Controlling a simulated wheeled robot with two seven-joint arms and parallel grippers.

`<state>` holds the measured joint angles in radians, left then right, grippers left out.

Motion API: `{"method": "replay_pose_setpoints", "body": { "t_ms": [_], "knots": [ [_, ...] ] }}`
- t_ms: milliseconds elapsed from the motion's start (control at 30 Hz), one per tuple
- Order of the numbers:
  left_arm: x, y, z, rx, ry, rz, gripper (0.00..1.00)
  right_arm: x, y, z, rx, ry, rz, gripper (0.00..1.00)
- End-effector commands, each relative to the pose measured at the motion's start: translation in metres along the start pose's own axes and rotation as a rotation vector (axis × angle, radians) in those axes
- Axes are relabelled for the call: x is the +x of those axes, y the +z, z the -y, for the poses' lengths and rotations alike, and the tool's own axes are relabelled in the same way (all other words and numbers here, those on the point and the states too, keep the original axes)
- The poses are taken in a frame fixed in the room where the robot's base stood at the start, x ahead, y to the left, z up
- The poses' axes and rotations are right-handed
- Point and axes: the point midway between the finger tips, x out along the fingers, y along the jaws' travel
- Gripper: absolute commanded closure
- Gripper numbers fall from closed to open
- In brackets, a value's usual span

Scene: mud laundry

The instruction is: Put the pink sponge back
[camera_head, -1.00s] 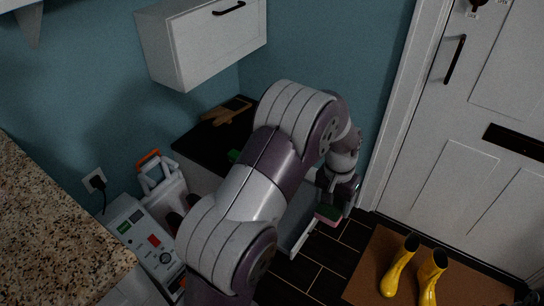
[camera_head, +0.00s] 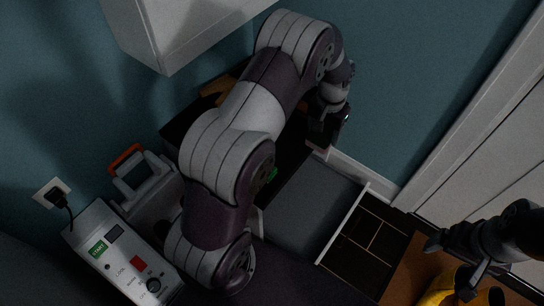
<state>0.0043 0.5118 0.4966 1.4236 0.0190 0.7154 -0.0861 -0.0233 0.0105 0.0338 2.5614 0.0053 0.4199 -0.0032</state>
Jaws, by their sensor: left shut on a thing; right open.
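My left gripper (camera_head: 324,132) is shut on the pink sponge (camera_head: 318,150). Only a small pink edge of the sponge shows below the fingers. The gripper is near the wall, at the far end of the open drawer (camera_head: 309,207). The drawer has a grey, empty-looking inside and a white rim. I cannot tell how high the sponge is above it. My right gripper (camera_head: 462,268) is open and empty at the lower right, above the yellow boots.
A black-topped cabinet (camera_head: 190,124) with a brown item and a green item (camera_head: 271,174) stands behind my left arm. A white wall cabinet (camera_head: 190,25) hangs above. A machine with buttons (camera_head: 128,258) is at lower left. Yellow boots (camera_head: 440,287) stand on a brown mat.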

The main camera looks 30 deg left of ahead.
Motion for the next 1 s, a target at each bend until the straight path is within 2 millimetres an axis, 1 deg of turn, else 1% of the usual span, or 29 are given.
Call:
{"method": "replay_pose_setpoints", "body": {
  "t_ms": [33, 67, 167, 300, 400, 500, 567, 633, 800, 867, 1000],
  "knots": [
    [0.019, -0.003, 0.003, 0.005, -0.003, -0.002, 0.61, 0.016, 0.001, 0.0, 0.0, 0.0, -0.001, 0.07],
    [0.023, -0.003, 0.006, 0.007, -0.005, -0.001, 0.61, 0.018, 0.002, 0.0, 0.0, 0.0, -0.002, 0.07],
    [0.037, -0.002, 0.03, 0.006, -0.006, 0.0, 0.61, 0.025, 0.002, 0.0, 0.0, 0.0, -0.002, 0.07],
    [0.062, 0.002, 0.073, 0.004, -0.006, -0.001, 0.61, 0.038, 0.004, 0.0, 0.0, 0.0, -0.003, 0.07],
    [0.075, 0.004, 0.097, 0.006, -0.006, -0.001, 0.61, 0.046, 0.004, 0.0, 0.0, 0.0, -0.002, 0.07],
    [0.082, 0.005, 0.112, 0.008, -0.006, -0.002, 0.61, 0.049, 0.005, 0.0, 0.0, 0.0, -0.002, 0.07],
    [0.084, 0.005, 0.116, 0.009, -0.006, -0.002, 0.61, 0.05, 0.005, 0.0, 0.0, 0.0, -0.002, 0.07],
    [0.09, 0.006, 0.118, 0.01, -0.006, -0.001, 0.61, 0.054, 0.005, 0.0, 0.0, 0.0, -0.002, 0.07],
    [0.123, 0.006, 0.117, 0.01, -0.005, 0.0, 0.61, 0.07, 0.007, 0.0, 0.0, 0.0, -0.002, 0.07],
    [0.124, 0.005, 0.117, 0.01, -0.006, -0.002, 0.61, 0.07, 0.007, 0.0, 0.0, 0.0, -0.002, 0.07],
    [0.122, 0.005, 0.117, 0.01, -0.006, -0.002, 0.61, 0.067, 0.007, 0.0, 0.0, 0.0, -0.002, 0.07]
  ]
}}
